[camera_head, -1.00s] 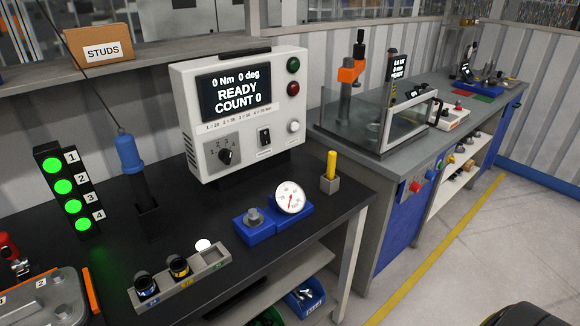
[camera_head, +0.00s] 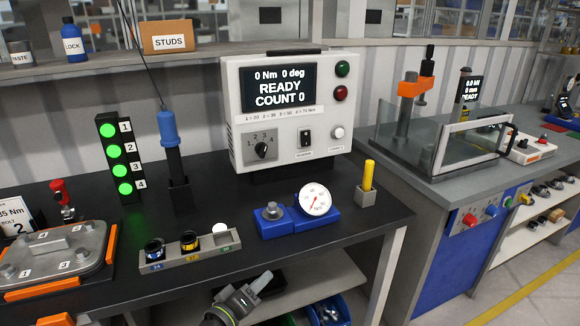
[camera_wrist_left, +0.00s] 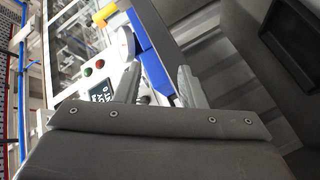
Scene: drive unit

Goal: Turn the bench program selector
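The program selector (camera_head: 262,150) is a black knob on the lower left of the white bench controller (camera_head: 243,115), with marks 1 to 4 around it. Its exact pointer setting is too small to tell. The controller's screen (camera_head: 280,88) reads "0 Nm 0 deg READY COUNT 0"; it also shows, tilted, in the left wrist view (camera_wrist_left: 102,92). My left gripper (camera_head: 256,285) is below and in front of the bench top's front edge, well short of the knob. In the left wrist view its two fingers (camera_wrist_left: 158,80) are apart with nothing held between them. My right gripper is not in view.
A blue gauge block (camera_head: 314,217), a yellow-handled tool (camera_head: 368,178) and a socket tray (camera_head: 190,252) stand before the controller. A blue driver (camera_head: 169,130) hangs left of it. A shelf (camera_head: 320,272) lies under the bench.

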